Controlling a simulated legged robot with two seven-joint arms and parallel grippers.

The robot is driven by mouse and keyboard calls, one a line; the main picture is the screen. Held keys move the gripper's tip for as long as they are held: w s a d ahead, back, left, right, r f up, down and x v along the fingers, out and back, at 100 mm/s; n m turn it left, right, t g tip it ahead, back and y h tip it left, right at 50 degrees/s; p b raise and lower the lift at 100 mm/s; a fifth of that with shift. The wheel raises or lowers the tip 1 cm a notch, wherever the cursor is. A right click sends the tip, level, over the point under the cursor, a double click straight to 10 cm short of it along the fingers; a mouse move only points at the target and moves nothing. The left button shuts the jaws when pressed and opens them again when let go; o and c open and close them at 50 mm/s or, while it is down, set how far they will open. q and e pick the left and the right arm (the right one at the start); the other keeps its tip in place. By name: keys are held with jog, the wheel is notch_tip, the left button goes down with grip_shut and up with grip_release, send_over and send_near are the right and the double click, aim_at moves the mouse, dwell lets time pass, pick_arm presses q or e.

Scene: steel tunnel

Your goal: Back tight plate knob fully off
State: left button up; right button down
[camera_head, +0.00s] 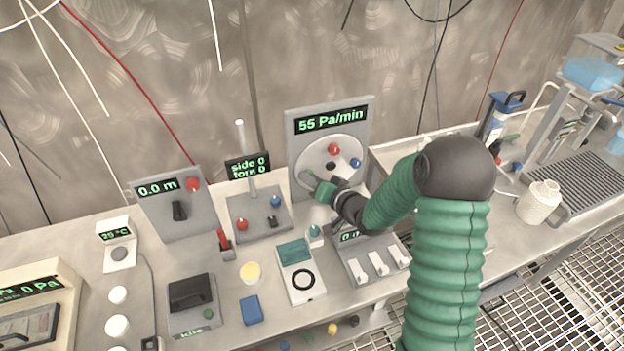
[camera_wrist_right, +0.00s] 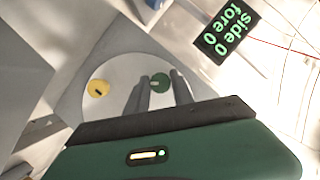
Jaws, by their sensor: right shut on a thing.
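A grey upright panel (camera_head: 364,112) with a "55 Pa/min" display carries a pale round plate (camera_head: 318,152) in the head view. A red knob (camera_head: 333,149), a blue knob (camera_head: 355,162) and a dark centre piece (camera_head: 330,166) show on it. My right gripper (camera_head: 312,182) is at the plate's lower left and hides part of it. In the right wrist view, its two fingers are shut on a green knob (camera_wrist_right: 160,82). A yellow knob (camera_wrist_right: 98,88) sits on the same plate (camera_wrist_right: 115,68), clear of the fingers. My left gripper is out of view.
A "side 0 fore 0" display (camera_head: 247,167) and a knob panel (camera_head: 258,221) stand left of the plate. Three white switches (camera_head: 378,263) are below my arm. A white jug (camera_head: 540,201) stands at the right. The bench is crowded around the gripper.

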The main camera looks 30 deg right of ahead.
jog(key=shift+r, duration=0.1)
jog(key=n+h, duration=0.3)
jog(key=n, duration=0.4)
jog(key=n+h, duration=0.4)
jog(key=n, duration=0.3)
jog(key=a+f+n+t+h, duration=0.1)
jog(key=n+h, duration=0.3)
jog(key=n, duration=0.2)
jog(key=shift+w+n+b, duration=0.15)
jog(key=shift+n+b, duration=0.25)
dwell(0.5)
dwell(0.5)
